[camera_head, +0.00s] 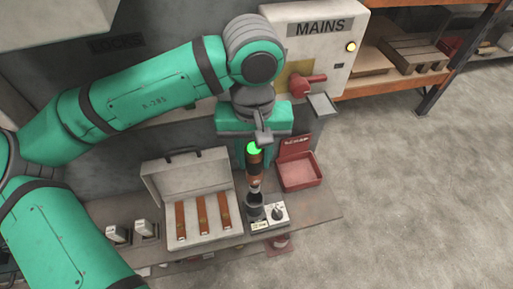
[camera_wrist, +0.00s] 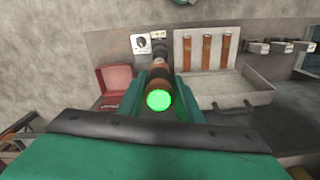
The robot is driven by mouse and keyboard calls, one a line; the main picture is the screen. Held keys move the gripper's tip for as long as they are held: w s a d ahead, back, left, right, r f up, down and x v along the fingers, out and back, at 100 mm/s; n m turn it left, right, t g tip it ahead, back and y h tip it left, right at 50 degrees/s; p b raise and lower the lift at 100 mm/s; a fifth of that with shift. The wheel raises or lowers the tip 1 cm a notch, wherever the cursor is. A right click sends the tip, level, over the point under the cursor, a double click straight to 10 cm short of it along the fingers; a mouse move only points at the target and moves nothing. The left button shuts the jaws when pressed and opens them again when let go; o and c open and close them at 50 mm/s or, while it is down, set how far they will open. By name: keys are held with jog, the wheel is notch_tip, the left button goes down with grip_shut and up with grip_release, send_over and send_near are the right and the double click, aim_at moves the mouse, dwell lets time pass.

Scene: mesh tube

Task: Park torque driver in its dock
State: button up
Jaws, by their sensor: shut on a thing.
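The torque driver (camera_head: 254,165) is an upright orange-brown and black cylinder with a glowing green end cap on top. My gripper (camera_wrist: 160,84) is shut on it, with one teal finger on each side in the wrist view. The dock, a dark cup (camera_head: 255,208), stands directly below the driver at the front of the bench, beside a white panel with a round knob (camera_head: 277,213). The driver's lower tip overlaps the cup's mouth in the head view; I cannot tell whether it is inside. In the wrist view the driver hides most of the dock.
An open grey case (camera_head: 155,222) with several orange-brown bars is left of the dock. A red open bin (camera_head: 298,176) is to the right. The MAINS box (camera_head: 318,50) with its red lever (camera_head: 306,86) stands behind. Small white-topped items (camera_head: 118,234) sit far left.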

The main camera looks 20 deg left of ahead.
aim_at(254, 183)
jog(key=shift+s+f, duration=0.1)
jog(key=shift+f, duration=2.65)
jog(key=shift+s, duration=0.15)
jog(key=shift+f, duration=2.6)
dwell(2.5)
